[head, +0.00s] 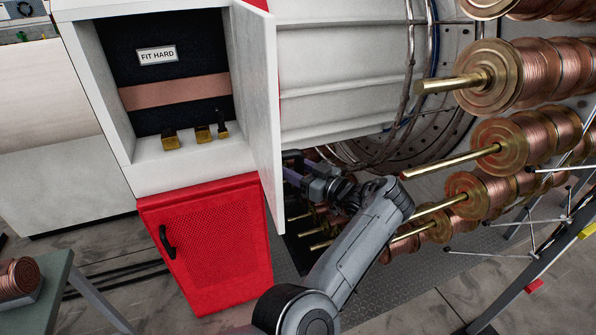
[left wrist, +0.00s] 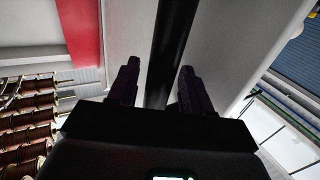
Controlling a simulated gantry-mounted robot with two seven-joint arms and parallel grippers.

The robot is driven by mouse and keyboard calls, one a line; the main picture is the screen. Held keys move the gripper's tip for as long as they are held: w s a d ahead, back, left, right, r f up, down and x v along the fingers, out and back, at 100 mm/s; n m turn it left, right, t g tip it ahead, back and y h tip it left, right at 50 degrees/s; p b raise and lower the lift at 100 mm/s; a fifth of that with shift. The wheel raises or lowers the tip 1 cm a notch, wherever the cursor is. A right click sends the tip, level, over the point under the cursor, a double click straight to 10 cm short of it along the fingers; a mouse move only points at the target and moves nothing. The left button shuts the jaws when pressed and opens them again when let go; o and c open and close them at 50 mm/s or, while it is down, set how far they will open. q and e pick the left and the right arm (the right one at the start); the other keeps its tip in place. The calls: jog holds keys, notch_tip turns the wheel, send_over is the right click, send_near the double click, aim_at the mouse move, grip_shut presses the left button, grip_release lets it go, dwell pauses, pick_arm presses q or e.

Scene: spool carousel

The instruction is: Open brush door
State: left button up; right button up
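The brush door (head: 256,110) is the white panel hinged on the right side of the upper cabinet. It stands swung open, its inner face toward the head view. My left gripper (head: 290,168) is at the door's outer side, partly hidden by the panel's edge. In the left wrist view its two dark fingers (left wrist: 157,88) are apart, one on each side of a black bar (left wrist: 173,40) that looks like the door's handle. Narrow gaps seem to show beside the bar; contact is unclear. The handle is hidden in the head view. My right gripper is not in view.
The open compartment holds a FIT HARD label (head: 157,55) and several small brass brush blocks (head: 171,140). Below is a red perforated door (head: 212,245) with a black handle. Copper spools (head: 490,75) on protruding brass rods stand close to the right of my left arm.

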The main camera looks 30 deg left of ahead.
pick_arm(q)
jog(key=shift+d, duration=0.3)
jog(key=shift+s+d+p, duration=0.15)
jog(key=shift+d+p, duration=0.35)
jog(key=shift+p, duration=0.7)
jog(key=shift+d+r+p, duration=0.2)
jog(key=shift+d+p, duration=0.5)
jog(key=shift+p, duration=0.05)
jog(key=shift+s+d+f+b, duration=0.1)
jog(key=shift+d+f+b, duration=0.1)
jog(key=shift+d, duration=0.2)
jog(key=shift+d+f+b, duration=0.15)
jog(key=shift+d+b, duration=0.05)
jog(key=shift+d, duration=0.2)
send_near(302, 171)
jog(key=shift+a+f, duration=0.3)
jog(key=shift+f, duration=0.05)
